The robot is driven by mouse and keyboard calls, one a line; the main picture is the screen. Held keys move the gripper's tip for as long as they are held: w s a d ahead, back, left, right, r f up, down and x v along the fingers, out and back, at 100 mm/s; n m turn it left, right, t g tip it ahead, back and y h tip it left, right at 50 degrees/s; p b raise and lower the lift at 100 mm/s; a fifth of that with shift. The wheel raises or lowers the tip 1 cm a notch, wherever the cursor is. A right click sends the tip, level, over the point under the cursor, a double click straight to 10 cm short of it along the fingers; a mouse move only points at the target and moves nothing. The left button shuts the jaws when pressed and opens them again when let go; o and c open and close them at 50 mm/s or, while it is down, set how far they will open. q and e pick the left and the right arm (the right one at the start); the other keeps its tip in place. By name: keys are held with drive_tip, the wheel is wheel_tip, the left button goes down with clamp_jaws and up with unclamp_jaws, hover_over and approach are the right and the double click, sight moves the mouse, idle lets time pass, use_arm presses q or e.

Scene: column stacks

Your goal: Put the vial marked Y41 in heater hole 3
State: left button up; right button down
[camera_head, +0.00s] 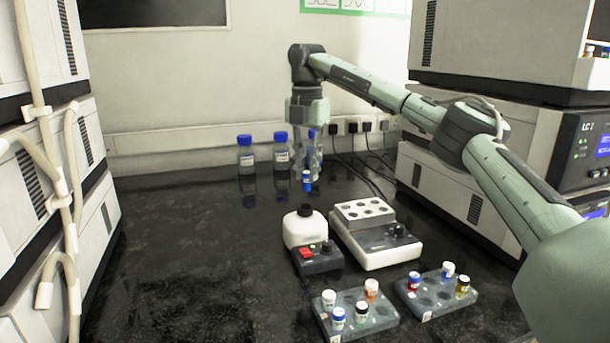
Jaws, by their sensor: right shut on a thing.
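The heater (376,250) is a white box with a light top block of several round holes, which look empty; hole numbers are not readable. My left gripper is not in view.
Blue-capped bottles (245,158) stand by the back wall, one partly hidden by my gripper. A white device with a black top (306,229) stands left of the heater. Two vial racks (384,325) (468,302) stand in front. Instrument stacks flank the bench; its left middle is clear.

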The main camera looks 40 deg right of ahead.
drive_tip(key=shift+s+d+f+n, duration=1)
drive_tip(key=shift+s+d+n, duration=0.7)
drive_tip(key=shift+d, duration=1.2)
drive_tip(key=shift+s+d+f+n, duration=1.1)
drive_tip(key=shift+d+n, duration=1.05)
drive_tip(key=shift+d, duration=0.8)
drive_tip(key=shift+s+d+f+n, duration=0.95)
drive_tip(key=shift+s+d+n, duration=0.75)
drive_tip(key=shift+d, duration=1.2)
drive_tip(key=shift+w+n, duration=0.25)
drive_tip(key=shift+f, duration=0.1)
drive_tip(key=shift+f, duration=0.4)
drive_tip(key=shift+f, duration=0.7)
